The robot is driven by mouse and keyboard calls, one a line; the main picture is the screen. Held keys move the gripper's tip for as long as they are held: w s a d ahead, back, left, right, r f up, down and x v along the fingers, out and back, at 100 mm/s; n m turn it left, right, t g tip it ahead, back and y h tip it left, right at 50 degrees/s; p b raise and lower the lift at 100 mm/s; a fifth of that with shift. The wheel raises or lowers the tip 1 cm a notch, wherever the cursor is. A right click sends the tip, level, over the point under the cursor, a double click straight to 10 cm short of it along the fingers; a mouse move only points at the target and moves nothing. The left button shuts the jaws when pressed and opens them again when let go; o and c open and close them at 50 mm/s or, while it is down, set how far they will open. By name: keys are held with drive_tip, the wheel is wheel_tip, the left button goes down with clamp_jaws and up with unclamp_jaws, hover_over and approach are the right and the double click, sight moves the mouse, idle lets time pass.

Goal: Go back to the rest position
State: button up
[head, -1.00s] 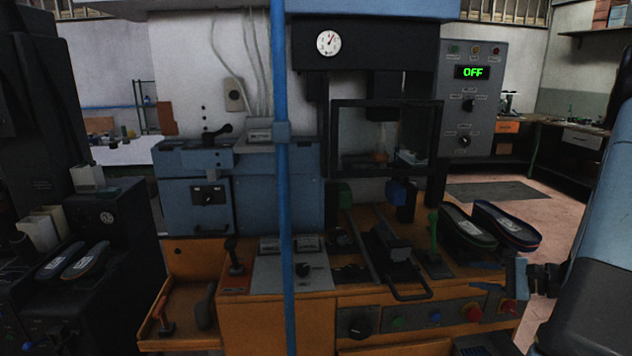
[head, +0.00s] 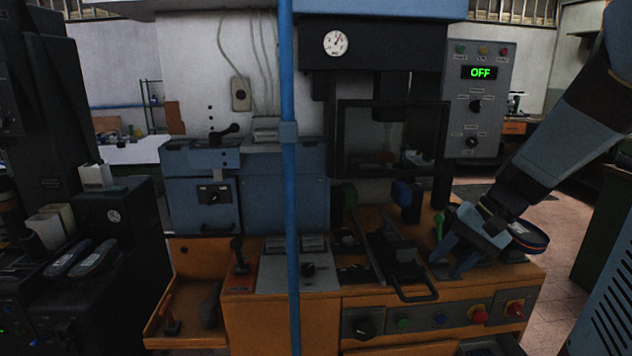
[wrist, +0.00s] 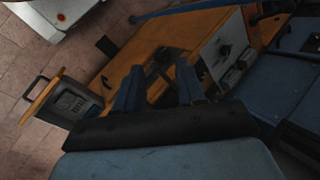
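My gripper (head: 448,266) is in the head view over the right part of the orange workbench (head: 262,310), its blue fingers pointing down and left. In the wrist view my gripper (wrist: 157,82) has its two fingers spread apart with nothing between them, so it is open and empty. The green-handled lever (head: 439,226) stands close to the left of the fingers in the head view. A dark shoe (head: 528,238) sits behind and right of my gripper, which partly hides it. Whether the fingers touch anything cannot be told.
The press frame (head: 340,140) stands behind the bench, and a control panel (head: 487,60) reads OFF. A blue pole (head: 290,200) rises in front. Two more shoes (head: 82,258) lie on the black machine at left. Open floor (head: 560,245) shows at right.

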drive_tip(key=s+a+r+n+t+h, duration=0.2)
drive_tip(key=s+r+n+t+h, duration=0.2)
drive_tip(key=s+r, duration=0.5)
drive_tip(key=shift+s+r+n+t+h, duration=0.15)
drive_tip(key=shift+n+t+h, duration=0.2)
drive_tip(key=shift+h, duration=0.65)
drive_tip(key=shift+a, duration=0.1)
drive_tip(key=shift+c, duration=0.2)
